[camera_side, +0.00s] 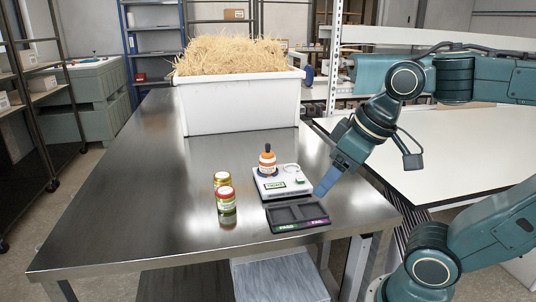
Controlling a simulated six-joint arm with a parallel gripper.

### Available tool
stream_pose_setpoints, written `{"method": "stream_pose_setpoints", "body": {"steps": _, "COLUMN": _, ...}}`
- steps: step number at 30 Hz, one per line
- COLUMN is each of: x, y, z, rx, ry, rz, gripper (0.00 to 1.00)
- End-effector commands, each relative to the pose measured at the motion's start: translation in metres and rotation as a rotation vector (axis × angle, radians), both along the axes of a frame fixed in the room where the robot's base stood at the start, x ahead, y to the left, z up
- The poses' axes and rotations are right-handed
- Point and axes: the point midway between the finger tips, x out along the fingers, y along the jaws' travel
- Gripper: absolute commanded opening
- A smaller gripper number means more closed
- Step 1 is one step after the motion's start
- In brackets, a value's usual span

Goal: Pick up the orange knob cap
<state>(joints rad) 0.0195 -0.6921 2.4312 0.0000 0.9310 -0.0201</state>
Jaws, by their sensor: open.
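A small orange and white bottle-shaped piece (267,166) with a dark narrow top stands upright on a light grey device near the middle of the table. It is the only orange thing I make out near the gripper; at this size I cannot tell the knob cap apart from a bottle. My gripper (322,192) has blue fingers, points down and left, and is to the right of the device and apart from the orange piece. It is open, with nothing visible between its fingers.
The grey device (296,188) has a green display and a pale ring. A dark tray (283,226) with compartments lies in front. A red-lidded jar (226,207) and a gold-lidded jar (221,179) stand left. A white straw-filled bin (240,106) stands behind. The table's left is clear.

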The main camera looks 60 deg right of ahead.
Motion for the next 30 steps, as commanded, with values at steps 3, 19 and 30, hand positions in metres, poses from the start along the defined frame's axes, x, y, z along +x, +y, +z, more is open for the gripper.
{"method": "stream_pose_setpoints", "body": {"steps": 3, "x": 0.017, "y": -0.006, "z": 0.015, "rx": -0.009, "ry": 0.024, "rz": -0.005, "gripper": 0.62}}
{"method": "stream_pose_setpoints", "body": {"steps": 19, "x": 0.124, "y": -0.054, "z": 0.076, "rx": -0.043, "ry": 0.165, "rz": -0.015, "gripper": 0.62}}
{"method": "stream_pose_setpoints", "body": {"steps": 30, "x": 0.197, "y": -0.107, "z": 0.087, "rx": -0.047, "ry": 0.264, "rz": -0.015, "gripper": 0.62}}
